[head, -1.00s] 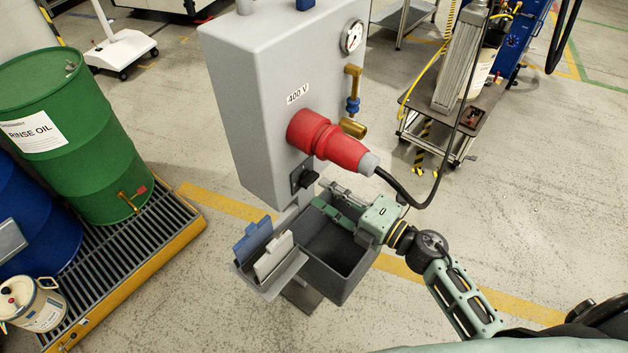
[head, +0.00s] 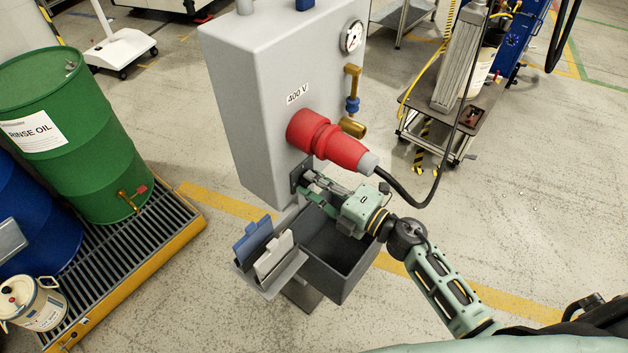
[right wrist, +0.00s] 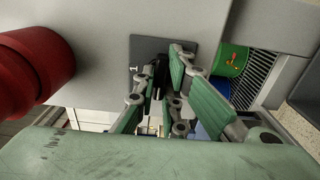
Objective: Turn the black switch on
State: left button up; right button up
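The black switch sits on a small dark plate (right wrist: 150,52) low on the front of the grey cabinet (head: 262,105). In the head view my right gripper (head: 306,184) is at the switch, just below the red plug, and covers the knob. In the right wrist view its two green-padded fingers stand apart in front of the plate, one on each side of the dark knob (right wrist: 159,84). The knob is mostly hidden, so I cannot tell its exact angle or whether the fingers touch it. My left gripper is not in view.
The red plug (head: 330,140) and its black cable are close above my right gripper. A grey open bin (head: 345,283) lies below it, with blue and white flaps (head: 272,262) at its left. A green drum (head: 75,140) stands at the left.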

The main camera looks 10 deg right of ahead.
grip_shut()
jog(key=m+p, duration=0.3)
jog(key=m, duration=0.1)
dwell(0.4)
